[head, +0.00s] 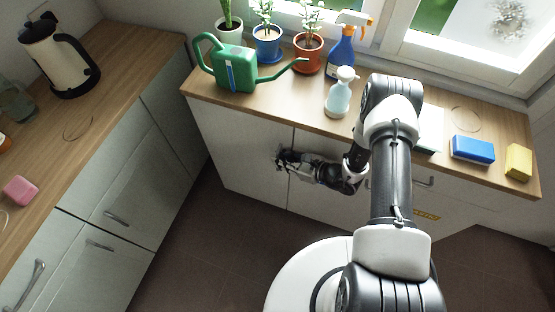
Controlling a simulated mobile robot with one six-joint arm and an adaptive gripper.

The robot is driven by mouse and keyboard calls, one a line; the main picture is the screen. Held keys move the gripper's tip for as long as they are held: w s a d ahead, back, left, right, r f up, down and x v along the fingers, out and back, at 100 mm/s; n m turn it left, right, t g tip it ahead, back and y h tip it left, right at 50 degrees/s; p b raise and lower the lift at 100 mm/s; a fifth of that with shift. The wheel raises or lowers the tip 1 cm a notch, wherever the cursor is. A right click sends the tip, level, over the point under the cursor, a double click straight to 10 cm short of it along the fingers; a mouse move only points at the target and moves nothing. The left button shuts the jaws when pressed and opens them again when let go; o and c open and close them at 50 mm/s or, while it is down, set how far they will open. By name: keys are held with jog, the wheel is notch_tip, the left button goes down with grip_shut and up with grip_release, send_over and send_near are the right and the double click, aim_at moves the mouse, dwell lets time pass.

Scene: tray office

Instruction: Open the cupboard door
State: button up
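The white cupboard (235,145) under the wooden window counter has a flat door at its left, with a vertical seam beside my gripper. The door looks flush with the front. My gripper (281,160) is at the door's right edge, near the seam, with my arm reaching in from the right. The fingers are dark and small here, and they cover the spot where a handle may be. I cannot tell whether they touch or hold anything.
On the counter (265,100) stand a green watering can (232,68), potted plants, a blue spray bottle (341,52), a soap dispenser (338,92), a blue box (473,149) and a yellow sponge (518,162). Left cabinets (120,190) form a corner. Brown floor (200,250) is clear between.

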jog(key=shift+x, duration=1)
grip_shut()
